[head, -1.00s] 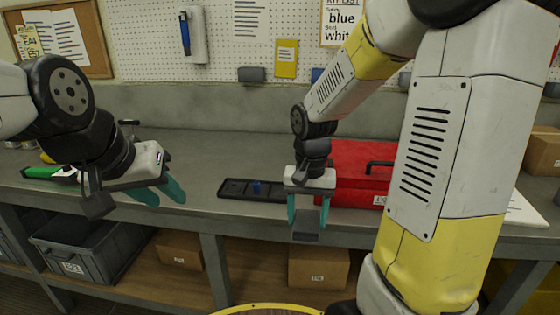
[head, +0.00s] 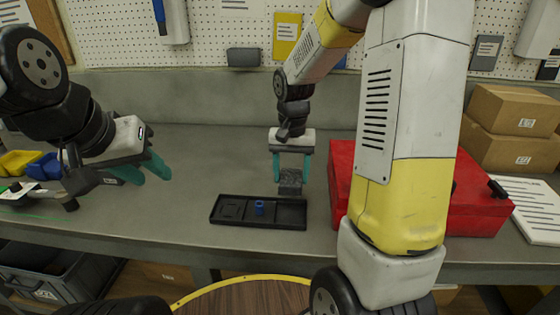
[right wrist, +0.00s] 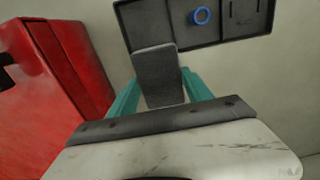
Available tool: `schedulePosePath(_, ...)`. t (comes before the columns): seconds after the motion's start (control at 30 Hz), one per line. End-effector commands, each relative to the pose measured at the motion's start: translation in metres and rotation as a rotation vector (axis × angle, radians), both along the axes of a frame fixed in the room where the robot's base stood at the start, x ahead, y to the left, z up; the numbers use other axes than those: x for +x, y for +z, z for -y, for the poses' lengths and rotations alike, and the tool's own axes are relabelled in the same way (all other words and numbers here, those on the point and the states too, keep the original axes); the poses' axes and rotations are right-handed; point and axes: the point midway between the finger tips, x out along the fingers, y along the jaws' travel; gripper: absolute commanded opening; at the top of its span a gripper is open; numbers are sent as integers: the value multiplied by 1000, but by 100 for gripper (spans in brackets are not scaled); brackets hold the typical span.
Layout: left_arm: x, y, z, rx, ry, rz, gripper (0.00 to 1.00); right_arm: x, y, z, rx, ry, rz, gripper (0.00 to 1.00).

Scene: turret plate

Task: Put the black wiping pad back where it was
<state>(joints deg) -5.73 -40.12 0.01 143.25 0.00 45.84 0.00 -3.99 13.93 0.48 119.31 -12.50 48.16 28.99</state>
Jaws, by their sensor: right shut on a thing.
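My right gripper (head: 291,168) points down over the bench and is shut on the black wiping pad (head: 290,184). The pad is a dark block between the teal fingertips, and it also shows in the right wrist view (right wrist: 158,72). The pad is at the back right end of the black tray (head: 232,220); in the right wrist view it overlaps the edge of the tray (right wrist: 160,28). I cannot tell whether they touch. My left gripper (head: 142,172) is empty, its teal fingers apart, over the left of the bench.
A blue ring-shaped piece (head: 259,208) stands in the tray's middle. A red toolbox (head: 342,170) stands close to the right of my right gripper. Cardboard boxes (head: 510,110) are at the far right. Yellow (head: 18,162) and blue bins (head: 46,167) sit at the left. The bench behind the tray is clear.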

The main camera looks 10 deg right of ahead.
Motion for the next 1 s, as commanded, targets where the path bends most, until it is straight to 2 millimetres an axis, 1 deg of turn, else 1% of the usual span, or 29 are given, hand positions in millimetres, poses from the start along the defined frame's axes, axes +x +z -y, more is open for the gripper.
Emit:
schedulePosePath(0.03, 0, 0, 0, 0, 0, 0, 36, 15, -2, 3, 0, -2, -1, 26)
schedulePosePath(0.1, 0, 0, 0, 0, 0, 0, 36, 32, -4, 6, 1, -2, -2, 26)
schedulePosePath(0.2, 0, 0, 0, 0, 0, 0, 36, 53, -6, 10, 0, -1, -1, 26)
schedulePosePath(0.3, 0, 0, 0, 0, 0, 0, 36, 66, -7, 12, 0, 0, -1, 26)
schedulePosePath(0.47, 0, 0, 0, 0, 0, 0, 36, 75, -7, 13, 0, 0, 0, 26)
schedulePosePath(0.53, 0, 0, 0, 0, 0, 0, 36, 82, -8, 15, 0, -1, 0, 26)
schedulePosePath(0.73, 0, 0, 0, 0, 0, 0, 36, 80, -39, 14, 1, 1, -3, 26)
schedulePosePath(0.8, 0, 0, 0, 0, 0, 0, 36, 80, -43, 14, 1, 1, -2, 26)
schedulePosePath(1.0, 0, 0, 0, 0, 0, 0, 36, 80, -43, 14, 0, 1, 0, 26)
